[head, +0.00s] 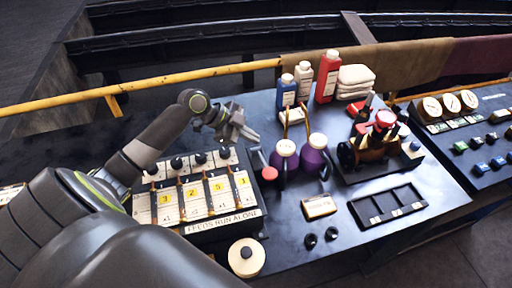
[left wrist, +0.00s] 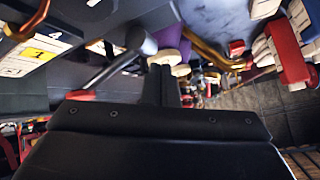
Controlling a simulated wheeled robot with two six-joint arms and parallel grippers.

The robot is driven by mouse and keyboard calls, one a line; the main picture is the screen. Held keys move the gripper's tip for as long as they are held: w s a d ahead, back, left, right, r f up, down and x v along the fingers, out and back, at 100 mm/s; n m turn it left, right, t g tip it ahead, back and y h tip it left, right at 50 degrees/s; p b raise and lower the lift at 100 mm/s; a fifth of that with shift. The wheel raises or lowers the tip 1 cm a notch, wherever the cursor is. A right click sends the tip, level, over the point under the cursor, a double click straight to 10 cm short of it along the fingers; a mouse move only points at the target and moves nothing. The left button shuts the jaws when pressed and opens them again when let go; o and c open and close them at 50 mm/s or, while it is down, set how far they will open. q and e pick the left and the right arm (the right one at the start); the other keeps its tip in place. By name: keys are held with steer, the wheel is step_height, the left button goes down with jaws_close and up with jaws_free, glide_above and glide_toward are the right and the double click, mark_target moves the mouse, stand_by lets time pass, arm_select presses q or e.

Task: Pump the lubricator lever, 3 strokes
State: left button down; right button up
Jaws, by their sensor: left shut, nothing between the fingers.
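The lubricator (head: 207,190) is a dark box with yellow and white numbered panels, black knobs on top and a "FEEDS RUN ALONE" label. Its lever has a red knob (head: 269,173) at the box's right side. In the left wrist view the grey lever rod (left wrist: 112,68) runs beside my fingers, with red at its lower end (left wrist: 80,95). My left gripper (head: 252,136) is above the box's back right corner, shut and empty, apart from the red knob. Its fingers show in the left wrist view (left wrist: 160,82). My right gripper is not in view.
Two purple oil cans (head: 285,158) stand close right of the lever. Bottles (head: 328,76) and folded white cloths (head: 355,82) stand behind.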

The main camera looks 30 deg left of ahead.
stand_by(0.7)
arm_select(q)
steer(key=shift+s+d+f+b, duration=0.1)
steer(key=shift+f+b, duration=0.25)
steer(key=shift+f, duration=0.05)
steer(key=shift+f, duration=0.2)
stand_by(0.4)
